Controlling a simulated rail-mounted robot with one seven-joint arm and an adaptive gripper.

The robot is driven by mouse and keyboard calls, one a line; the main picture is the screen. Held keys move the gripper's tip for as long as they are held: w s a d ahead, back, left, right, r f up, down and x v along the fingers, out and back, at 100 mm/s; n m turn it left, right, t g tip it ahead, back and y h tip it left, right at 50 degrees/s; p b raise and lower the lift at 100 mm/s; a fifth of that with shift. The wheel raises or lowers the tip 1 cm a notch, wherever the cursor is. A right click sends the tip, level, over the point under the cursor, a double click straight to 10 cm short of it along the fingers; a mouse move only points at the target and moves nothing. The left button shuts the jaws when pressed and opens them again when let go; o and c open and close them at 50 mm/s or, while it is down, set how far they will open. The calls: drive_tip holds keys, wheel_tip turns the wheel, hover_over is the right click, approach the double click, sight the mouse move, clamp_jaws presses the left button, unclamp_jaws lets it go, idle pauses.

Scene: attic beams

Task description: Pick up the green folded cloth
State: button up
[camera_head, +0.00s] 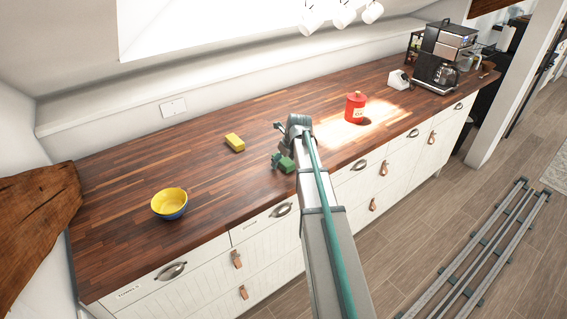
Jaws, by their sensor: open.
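The green folded cloth (287,164) lies on the wooden counter near its front edge, just left of my arm. It shows as a small green patch, partly hidden by my gripper. My gripper (278,143) is at the end of my arm, over the counter, with its fingers spread and nothing visible between them. One finger is close to the cloth in the picture. I cannot tell whether they touch or how high the gripper is.
A yellow sponge-like block (235,142) and a yellow-and-blue bowl (170,203) stand to the left. A red canister (355,107) stands to the right, with a white device (398,80) and a coffee machine (442,58) beyond. The counter (125,165) is clear between them.

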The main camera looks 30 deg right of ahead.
drive_tip(key=shift+f, duration=0.1)
drive_tip(key=c, duration=1.2)
drive_tip(key=shift+r+b, duration=0.5)
drive_tip(key=shift+r, duration=0.2)
wheel_tip(320, 180, up, 2)
drive_tip(key=shift+r+b, duration=0.1)
drive_tip(key=shift+b, duration=0.55)
drive_tip(key=s+r, duration=0.2)
drive_tip(key=s+r+b, duration=0.1)
drive_tip(key=s+r, duration=0.1)
drive_tip(key=r, duration=0.1)
drive_tip(key=shift+s+a+r, duration=0.1)
drive_tip(key=shift+s+a, duration=0.05)
drive_tip(key=shift+s, duration=0.25)
drive_tip(key=s+r, duration=0.1)
drive_tip(key=s, duration=0.2)
drive_tip(key=s+r+b, duration=0.1)
drive_tip(key=s+r, duration=0.1)
drive_tip(key=s, duration=0.1)
drive_tip(key=s+r+b, duration=0.1)
drive_tip(key=s, duration=0.2)
drive_tip(key=shift+a+r, duration=0.3)
drive_tip(key=shift+r, duration=0.1)
